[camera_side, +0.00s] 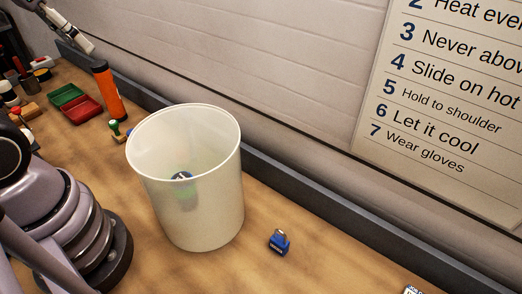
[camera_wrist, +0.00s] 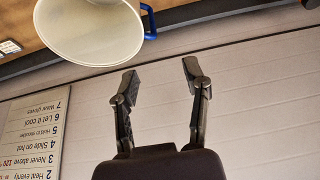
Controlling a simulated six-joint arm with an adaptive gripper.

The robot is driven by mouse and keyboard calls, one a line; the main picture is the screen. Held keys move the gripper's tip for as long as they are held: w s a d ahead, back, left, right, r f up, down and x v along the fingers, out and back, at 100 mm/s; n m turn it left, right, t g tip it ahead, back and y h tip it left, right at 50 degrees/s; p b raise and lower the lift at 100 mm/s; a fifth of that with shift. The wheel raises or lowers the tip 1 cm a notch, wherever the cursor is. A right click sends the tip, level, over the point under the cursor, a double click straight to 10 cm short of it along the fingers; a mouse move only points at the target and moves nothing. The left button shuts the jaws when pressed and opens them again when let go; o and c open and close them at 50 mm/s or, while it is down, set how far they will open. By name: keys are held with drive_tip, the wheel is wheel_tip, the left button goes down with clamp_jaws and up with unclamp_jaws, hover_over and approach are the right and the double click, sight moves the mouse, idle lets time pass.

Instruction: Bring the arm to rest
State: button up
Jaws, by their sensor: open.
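My gripper (camera_wrist: 160,76) shows in the wrist view with its two fingers spread apart and nothing between them. Behind the fingers is the pale wall. The side view does not show my gripper; only part of my own arm and base is at its lower left. A translucent white bin (camera_side: 205,220) stands upright on the wooden bench in the side view. A dark and greenish item (camera_side: 182,176) shows inside it, its shape unclear. The bin (camera_wrist: 85,38) is also at the upper left of the wrist view, apart from the fingers.
A small blue object (camera_side: 279,242) lies right of the bin. An orange cylinder (camera_side: 107,90), a red tray (camera_side: 83,110) and a green tray (camera_side: 66,95) are at the back left. A rule sign (camera_side: 450,100) hangs on the wall. Bench right of the bin is mostly clear.

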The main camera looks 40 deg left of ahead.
drive_tip(key=shift+s+d+r+t, duration=0.15)
drive_tip(key=shift+s+d+r, duration=0.1)
drive_tip(key=shift+s, duration=0.4)
drive_tip(key=shift+s+d+r+t, duration=0.15)
drive_tip(key=shift+s+d+r, duration=0.1)
drive_tip(key=shift+s, duration=0.35)
